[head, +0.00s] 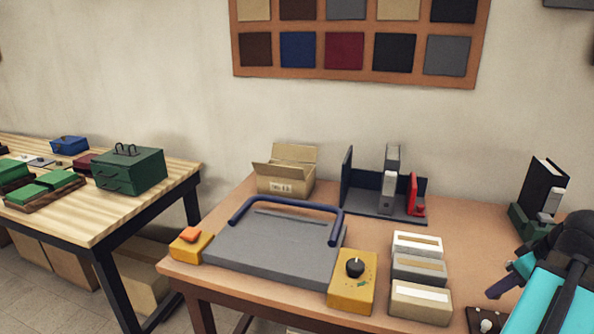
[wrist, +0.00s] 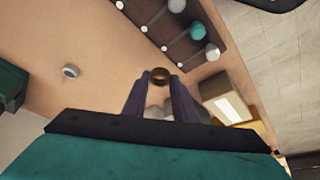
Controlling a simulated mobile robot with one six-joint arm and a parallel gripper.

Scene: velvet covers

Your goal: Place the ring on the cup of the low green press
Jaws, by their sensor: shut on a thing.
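In the wrist view, my gripper (wrist: 160,85) has two purple fingers closed on a small brown ring (wrist: 160,75), held at their tips. In the head view, one purple finger of my gripper (head: 500,286) shows at the lower right, and the ring is hidden there. A dark green block (head: 528,222) stands at the right of the near table, with a black upright piece and a light grey piece by it. A dark green object (wrist: 12,88) is cut off at the left of the wrist view. I cannot tell which is the low green press, and its cup cannot be made out.
A dark board with several pegs (wrist: 178,28) lies ahead and right of my fingers. A small grey round piece (wrist: 71,71) lies alone on the table.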

